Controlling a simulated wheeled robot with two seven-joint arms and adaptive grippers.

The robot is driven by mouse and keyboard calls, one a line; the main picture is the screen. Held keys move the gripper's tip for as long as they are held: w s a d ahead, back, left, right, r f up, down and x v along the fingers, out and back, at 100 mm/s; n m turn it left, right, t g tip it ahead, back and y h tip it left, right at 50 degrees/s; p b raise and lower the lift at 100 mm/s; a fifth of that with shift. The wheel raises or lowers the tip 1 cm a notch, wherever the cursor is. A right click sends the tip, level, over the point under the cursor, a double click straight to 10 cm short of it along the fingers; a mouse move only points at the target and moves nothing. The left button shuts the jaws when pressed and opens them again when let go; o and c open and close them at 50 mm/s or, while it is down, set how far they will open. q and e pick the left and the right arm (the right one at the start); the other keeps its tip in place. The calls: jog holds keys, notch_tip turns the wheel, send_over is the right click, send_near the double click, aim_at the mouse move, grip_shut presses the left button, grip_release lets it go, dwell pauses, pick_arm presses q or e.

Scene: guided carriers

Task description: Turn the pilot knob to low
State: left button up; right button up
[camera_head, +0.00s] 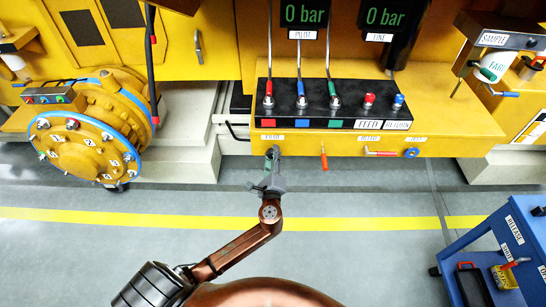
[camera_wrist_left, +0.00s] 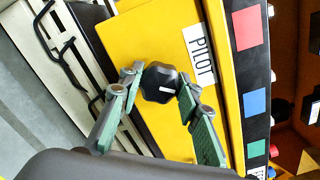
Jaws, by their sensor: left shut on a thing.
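The pilot knob (camera_wrist_left: 159,84) is black and lobed, with a short white mark on its face. It sits on the yellow panel below the PILOT label (camera_wrist_left: 199,54) in the left wrist view. My left gripper (camera_wrist_left: 160,88) has a green-padded finger on each side of the knob and is shut on it. In the head view my left gripper (camera_head: 272,158) reaches the front of the yellow console (camera_head: 450,146) at its left end and hides the knob there. I see no low marking clearly. My right gripper is not in view.
To the right on the console front are a red-handled lever (camera_head: 323,158) and a blue-wheeled valve (camera_head: 411,153). Levers and hoses stand on the black block (camera_head: 335,105) above. A yellow flanged drum (camera_head: 92,150) is at left, a blue cart (camera_head: 468,245) at lower right.

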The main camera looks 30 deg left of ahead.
pick_arm(q)
jog(key=n+b, duration=0.1)
jog(key=n, duration=0.1)
jog(key=shift+f+n, duration=0.2)
jog(key=shift+n, duration=0.2)
jog(key=n+b, duration=0.2)
jog(key=n, duration=0.1)
jog(key=shift+n+b, duration=0.3)
jog(key=shift+n, duration=0.2)
jog(key=shift+r, duration=0.1)
jog(key=shift+n, duration=0.3)
jog(key=o, duration=1.2)
jog(key=shift+c, duration=0.2)
